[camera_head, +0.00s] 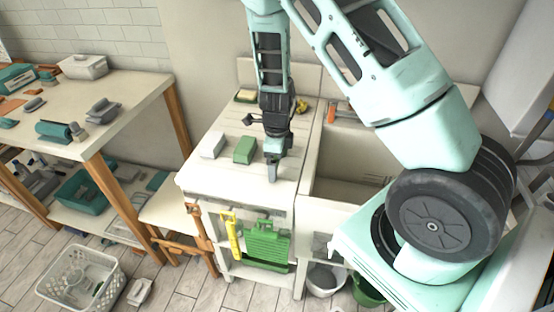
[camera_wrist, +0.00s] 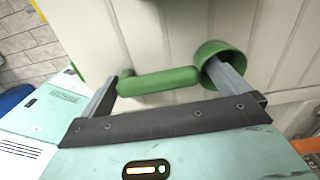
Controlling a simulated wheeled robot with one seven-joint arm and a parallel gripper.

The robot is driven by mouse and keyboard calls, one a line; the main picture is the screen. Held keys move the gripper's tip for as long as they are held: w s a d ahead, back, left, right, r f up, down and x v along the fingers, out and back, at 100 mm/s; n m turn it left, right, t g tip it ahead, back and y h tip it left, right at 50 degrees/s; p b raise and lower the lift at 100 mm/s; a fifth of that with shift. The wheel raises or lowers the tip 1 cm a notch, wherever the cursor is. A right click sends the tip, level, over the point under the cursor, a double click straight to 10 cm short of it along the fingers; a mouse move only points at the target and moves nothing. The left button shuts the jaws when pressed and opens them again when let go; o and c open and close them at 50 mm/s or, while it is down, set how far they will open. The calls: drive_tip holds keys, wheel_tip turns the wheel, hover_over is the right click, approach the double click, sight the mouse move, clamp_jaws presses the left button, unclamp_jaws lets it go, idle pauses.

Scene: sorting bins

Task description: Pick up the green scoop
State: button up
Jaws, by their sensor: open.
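The green scoop (camera_wrist: 158,83) lies on the white planked surface in the wrist view, with its straight handle across the picture and its round cup (camera_wrist: 222,48) at the right. My gripper (camera_wrist: 162,72) is open over it, with the handle between the two fingers. The left finger is beside the handle's end. The right finger overlaps the cup; I cannot tell whether it touches it. In the head view my gripper (camera_head: 273,170) points down at the white counter near its front edge. I cannot make out the scoop there.
A green block (camera_head: 245,150) and a white block (camera_head: 213,145) sit on the counter left of my gripper. A sink basin (camera_head: 350,160) is to the right. A yellow tool (camera_head: 231,236) and green dustpan-like item (camera_head: 267,245) hang at the counter's front. A wooden table (camera_head: 140,90) stands left.

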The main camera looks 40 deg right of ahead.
drive_tip(key=c, duration=0.9)
wheel_tip(320, 180, up, 10)
drive_tip(key=shift+r, duration=0.1)
